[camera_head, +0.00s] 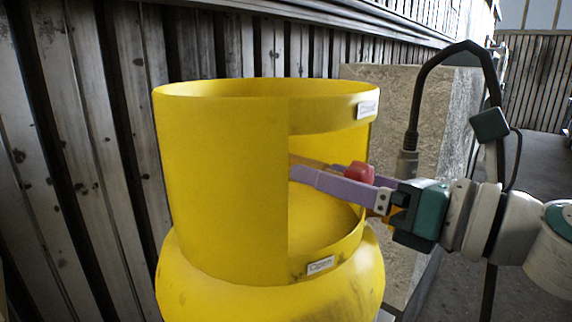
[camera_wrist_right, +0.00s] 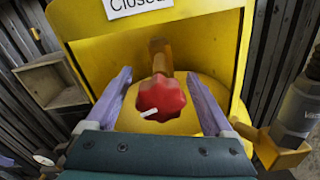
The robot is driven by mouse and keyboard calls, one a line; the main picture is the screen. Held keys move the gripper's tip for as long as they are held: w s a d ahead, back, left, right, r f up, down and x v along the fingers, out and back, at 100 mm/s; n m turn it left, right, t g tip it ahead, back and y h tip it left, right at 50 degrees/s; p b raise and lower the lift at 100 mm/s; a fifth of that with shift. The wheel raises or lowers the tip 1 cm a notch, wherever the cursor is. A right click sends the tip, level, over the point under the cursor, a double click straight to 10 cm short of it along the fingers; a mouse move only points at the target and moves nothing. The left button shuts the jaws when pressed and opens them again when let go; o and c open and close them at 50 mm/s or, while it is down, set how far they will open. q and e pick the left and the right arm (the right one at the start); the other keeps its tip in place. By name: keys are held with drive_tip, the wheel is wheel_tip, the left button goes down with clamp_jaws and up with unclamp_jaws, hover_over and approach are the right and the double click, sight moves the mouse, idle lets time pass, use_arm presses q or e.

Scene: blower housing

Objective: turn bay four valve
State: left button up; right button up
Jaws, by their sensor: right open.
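The valve is a red lobed knob (camera_wrist_right: 162,97) with a white mark, on a yellow stem inside the yellow housing (camera_head: 222,190). In the head view the knob (camera_head: 359,174) shows in the housing's cut-out, partly behind my right gripper's near finger. My right gripper (camera_head: 318,174) reaches in from the right through the cut-out. Its purple fingers are open, one on each side of the knob in the wrist view (camera_wrist_right: 160,88). Gaps show between the knob and both fingers there. The white mark points to the lower left.
A "Closed" label (camera_head: 367,109) is above the cut-out and an "Open" label (camera_head: 320,265) below it. A metal fitting (camera_wrist_right: 299,107) stands at the right in the wrist view. A ribbed wall (camera_head: 90,130) is behind.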

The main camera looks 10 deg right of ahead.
drive_tip(key=c, duration=1.4)
